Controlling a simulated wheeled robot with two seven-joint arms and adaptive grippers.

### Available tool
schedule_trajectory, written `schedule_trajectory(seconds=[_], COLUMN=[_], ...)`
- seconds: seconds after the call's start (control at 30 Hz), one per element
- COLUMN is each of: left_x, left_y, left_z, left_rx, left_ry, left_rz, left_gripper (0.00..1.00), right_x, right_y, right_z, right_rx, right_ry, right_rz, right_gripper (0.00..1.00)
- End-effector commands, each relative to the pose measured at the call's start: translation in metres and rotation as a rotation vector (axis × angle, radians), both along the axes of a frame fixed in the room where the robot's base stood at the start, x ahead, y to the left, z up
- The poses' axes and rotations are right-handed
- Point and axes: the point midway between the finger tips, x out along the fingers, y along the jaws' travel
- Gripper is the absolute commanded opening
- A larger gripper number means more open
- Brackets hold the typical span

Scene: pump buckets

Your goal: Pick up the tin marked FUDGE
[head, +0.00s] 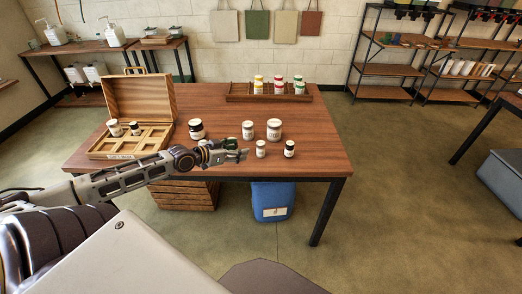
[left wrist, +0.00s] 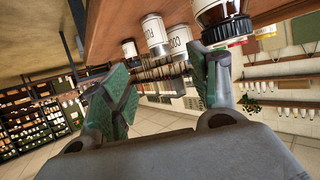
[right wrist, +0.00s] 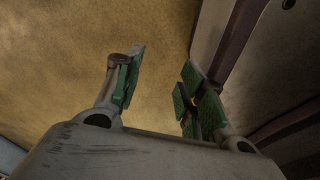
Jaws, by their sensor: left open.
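The tin marked FUDGE (left wrist: 154,34) shows in the left wrist view, white and standing on the table, partly between the finger directions. A white tin lettered COCO (left wrist: 181,42) stands beside it. In the head view, white tins (head: 247,130) and (head: 274,131) and a small white tin (head: 261,149) stand at the table's middle; their labels are too small to tell FUDGE apart there. My left gripper (head: 242,153) is open and empty, just left of the small white tin; its fingers (left wrist: 165,70) are apart. My right gripper (right wrist: 162,60) is open and empty above the floor.
A dark-lidded jar (head: 197,129) and a small dark-lidded tin (head: 289,149) stand near the white tins. An open wooden case (head: 152,97) holding two jars is at the left. A rack (head: 240,92) with several colored tins is at the back. The table's right side (head: 325,140) is clear.

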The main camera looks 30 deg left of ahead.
Motion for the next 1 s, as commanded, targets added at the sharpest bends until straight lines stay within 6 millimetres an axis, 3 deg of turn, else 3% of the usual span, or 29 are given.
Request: schedule_trajectory(seconds=[1.0], left_x=[0.033], left_y=[-0.009], left_z=[-0.014], left_rx=[-0.001], left_ry=[-0.002], left_rz=[0.002], left_gripper=[0.6], right_x=[0.024], right_y=[0.009], right_z=[0.001], right_rx=[0.008], right_ry=[-0.02], right_rz=[-0.002], right_gripper=[0.4])
